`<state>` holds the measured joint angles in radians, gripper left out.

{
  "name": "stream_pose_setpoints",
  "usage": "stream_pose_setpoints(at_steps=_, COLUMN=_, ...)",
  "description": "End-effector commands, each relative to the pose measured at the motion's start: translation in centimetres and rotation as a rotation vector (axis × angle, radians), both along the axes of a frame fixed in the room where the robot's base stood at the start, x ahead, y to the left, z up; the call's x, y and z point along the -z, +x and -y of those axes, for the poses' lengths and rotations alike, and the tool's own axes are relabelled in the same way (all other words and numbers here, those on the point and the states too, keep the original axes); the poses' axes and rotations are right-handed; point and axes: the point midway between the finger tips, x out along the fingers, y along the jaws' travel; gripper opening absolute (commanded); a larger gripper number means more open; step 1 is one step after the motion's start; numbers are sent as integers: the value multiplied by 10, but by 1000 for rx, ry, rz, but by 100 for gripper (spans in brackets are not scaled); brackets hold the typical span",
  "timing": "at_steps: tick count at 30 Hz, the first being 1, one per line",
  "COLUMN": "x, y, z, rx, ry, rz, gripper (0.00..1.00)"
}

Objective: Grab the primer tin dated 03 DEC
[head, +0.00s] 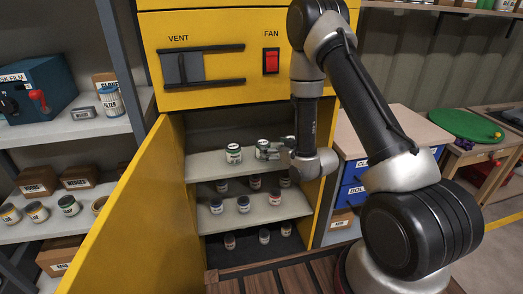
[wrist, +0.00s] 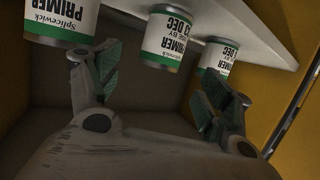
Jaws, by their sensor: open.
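Two white-and-green tins show on the top shelf (head: 205,168) of the open yellow cabinet: a left tin (head: 233,153) and a right tin (head: 263,149). The wrist view is upside down and shows three primer tins: a left tin (wrist: 62,18), a middle tin (wrist: 166,38) and a right tin (wrist: 217,57). The middle label reads DEC with a day ending in 3; its first digit is unclear. The right label also shows DEC, its day unclear; the left tin's date is cut off. My gripper (wrist: 160,85) is open and empty, its fingers straddling below the middle tin in the picture.
Lower shelves hold several more tins, such as one (head: 243,203) on the middle shelf. The open yellow door (head: 125,215) stands at left, and the cabinet's right side wall is close to my arm. A side rack (head: 75,130) is outside.

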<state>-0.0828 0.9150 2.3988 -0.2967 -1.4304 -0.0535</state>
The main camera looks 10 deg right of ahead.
Motion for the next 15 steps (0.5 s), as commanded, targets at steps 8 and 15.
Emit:
stream_pose_setpoints(at_steps=8, x=11, y=26, z=-12, rx=-4, ry=4, rz=6, gripper=79)
stream_pose_setpoints(at_steps=15, x=26, y=58, z=-24, rx=-2, ry=3, rz=5, gripper=79)
